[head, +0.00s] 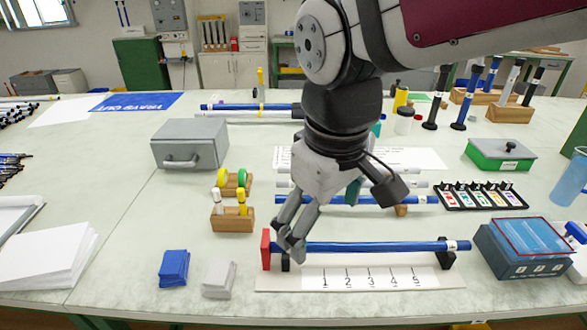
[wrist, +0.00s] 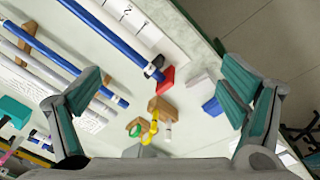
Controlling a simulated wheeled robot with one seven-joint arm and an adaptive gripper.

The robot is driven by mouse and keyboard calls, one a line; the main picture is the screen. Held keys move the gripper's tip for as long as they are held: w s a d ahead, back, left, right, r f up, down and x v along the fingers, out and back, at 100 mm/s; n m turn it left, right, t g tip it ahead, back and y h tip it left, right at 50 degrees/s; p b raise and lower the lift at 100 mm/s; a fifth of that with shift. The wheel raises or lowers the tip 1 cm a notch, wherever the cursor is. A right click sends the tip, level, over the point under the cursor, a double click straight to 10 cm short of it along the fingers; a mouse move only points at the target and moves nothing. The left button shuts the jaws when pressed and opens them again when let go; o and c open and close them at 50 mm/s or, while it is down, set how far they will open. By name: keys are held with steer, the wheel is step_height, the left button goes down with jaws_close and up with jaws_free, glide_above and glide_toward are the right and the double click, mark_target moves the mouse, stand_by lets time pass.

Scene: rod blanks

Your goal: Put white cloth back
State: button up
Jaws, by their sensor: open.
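The white cloth (head: 219,280) is a small folded pad lying flat near the front edge of the table, just right of a folded blue cloth (head: 173,268). In the wrist view, the white cloth (wrist: 198,83) lies between the red end stop and the right finger, with the blue cloth (wrist: 212,106) beside it. My gripper (head: 291,238) is open and empty, to the right of the white cloth and above it, by the left end of the ruled stand. Its spread fingers also show in the wrist view (wrist: 163,75).
A blue rod (head: 350,247) lies on the numbered stand, against a red end stop (head: 266,249). Wooden holders (head: 232,218) with yellow and green tools stand behind the cloths. A grey box (head: 190,146) is farther back. White sheets (head: 45,255) are stacked at left.

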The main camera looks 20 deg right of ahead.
steer(key=s+d+m, duration=0.3)
steer(key=s+m, duration=0.1)
steer(key=s, duration=0.5)
steer(key=shift+d+f+m+t, duration=0.2)
steer(key=shift+d+m+t, duration=0.1)
steer(key=shift+d+t, duration=0.1)
step_height(320, 180, up, 9)
steer(key=t+p, duration=0.1)
steer(key=p, duration=0.6)
steer(key=shift+t+p, duration=0.3)
steer(key=shift+t, duration=0.1)
steer(key=shift+d, duration=0.1)
